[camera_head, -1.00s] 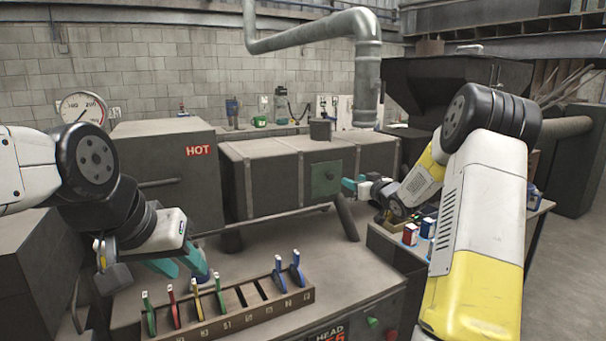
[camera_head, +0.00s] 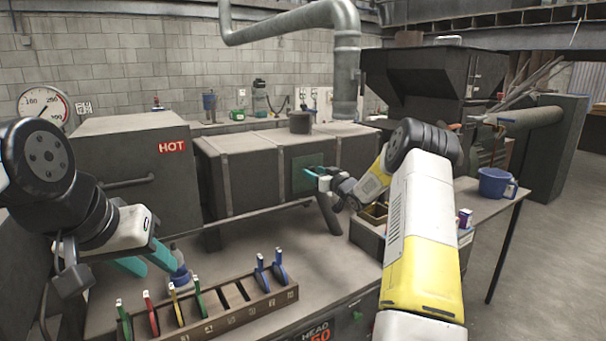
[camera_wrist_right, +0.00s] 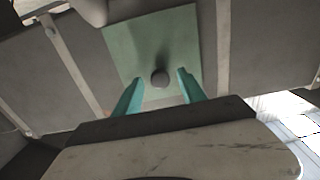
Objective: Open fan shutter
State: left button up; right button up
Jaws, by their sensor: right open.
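A green square plate with a small dark round knob, which looks like the shutter, is on the front of the long dark box. The green plate (camera_head: 303,184) is partly hidden by my right gripper (camera_head: 314,174) in the head view.
A slotted wooden rack (camera_head: 240,310) with several coloured levers stands at the front. A box marked HOT (camera_head: 140,170) is left of the long dark box (camera_head: 240,165). A blue jug (camera_head: 495,183) stands on the right table. Floor at the right is clear.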

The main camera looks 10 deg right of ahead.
grip_shut()
dwell(1.4)
